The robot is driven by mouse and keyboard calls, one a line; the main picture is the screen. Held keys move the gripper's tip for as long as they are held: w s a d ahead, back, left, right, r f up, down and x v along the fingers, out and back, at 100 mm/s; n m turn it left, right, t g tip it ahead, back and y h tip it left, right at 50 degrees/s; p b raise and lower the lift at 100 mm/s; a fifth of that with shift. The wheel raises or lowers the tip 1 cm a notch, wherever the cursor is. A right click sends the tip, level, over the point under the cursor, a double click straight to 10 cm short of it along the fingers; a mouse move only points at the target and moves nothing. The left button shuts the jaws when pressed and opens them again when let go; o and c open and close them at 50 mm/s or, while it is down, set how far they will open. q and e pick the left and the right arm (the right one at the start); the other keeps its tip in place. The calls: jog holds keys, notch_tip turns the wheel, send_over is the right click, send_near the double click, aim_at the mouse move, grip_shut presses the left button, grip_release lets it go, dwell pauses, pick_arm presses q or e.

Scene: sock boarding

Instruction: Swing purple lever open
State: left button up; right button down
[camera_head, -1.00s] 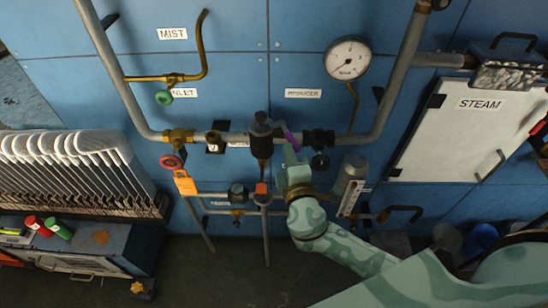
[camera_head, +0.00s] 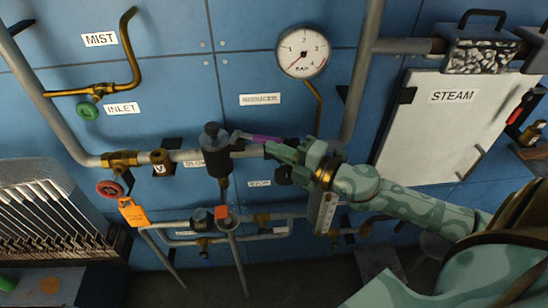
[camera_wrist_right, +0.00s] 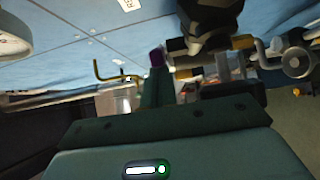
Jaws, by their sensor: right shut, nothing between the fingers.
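The purple lever (camera_head: 263,138) extends right from the dark valve body (camera_head: 215,145) on the horizontal grey pipe. It lies nearly along the pipe, with a slight downward slope to the right. My right gripper (camera_head: 275,151) is shut and empty, just below the lever's outer end. Whether it touches the lever cannot be told. In the right wrist view the lever's purple end (camera_wrist_right: 157,57) shows just beyond my fingertips. My left gripper is out of view.
A round gauge (camera_head: 302,50) sits above. A white STEAM door (camera_head: 440,125) is at the right. A red handwheel (camera_head: 110,189) with an orange tag (camera_head: 131,212) and a green knob (camera_head: 88,110) are at the left. Thin pipes run below the main pipe.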

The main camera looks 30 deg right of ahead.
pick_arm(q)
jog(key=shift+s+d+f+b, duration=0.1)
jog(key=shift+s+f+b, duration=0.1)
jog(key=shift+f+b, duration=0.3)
pick_arm(e)
jog(key=shift+w+d+n+g+y, duration=0.25)
jog(key=shift+n+g+y, duration=0.4)
jog(key=shift+y, duration=0.35)
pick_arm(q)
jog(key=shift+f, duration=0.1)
pick_arm(e)
jog(key=shift+s, duration=0.1)
